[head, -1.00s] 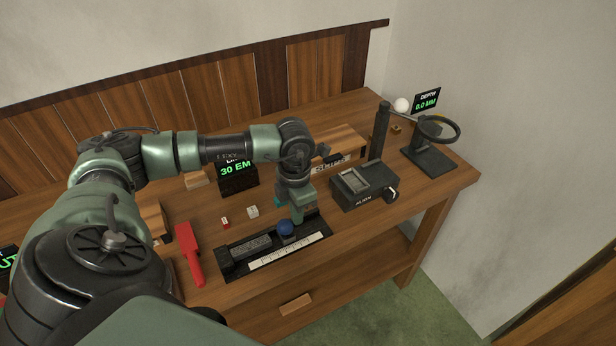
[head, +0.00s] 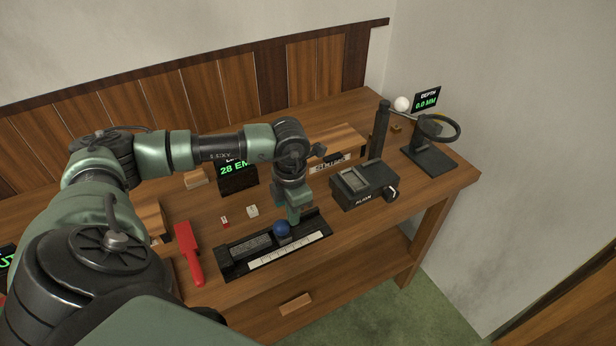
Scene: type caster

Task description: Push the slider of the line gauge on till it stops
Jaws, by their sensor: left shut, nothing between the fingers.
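The line gauge (head: 311,239) is a dark tray with a white ruled scale along its near side, lying at the front of the wooden bench. Its slider carries a blue knob (head: 282,229) and stands right of a grey textured bar (head: 251,244) in the tray. The gauge's display (head: 233,170) behind reads 28 EM, partly hidden by my arm. My left gripper (head: 293,218) is shut and empty, pointing down just right of the knob. It looks close against the slider, but I cannot tell if they touch. My right gripper is not in view.
A dark box marked ALIGN (head: 364,185) stands to the right, and a depth gauge stand (head: 428,160) with a ring is farther right.

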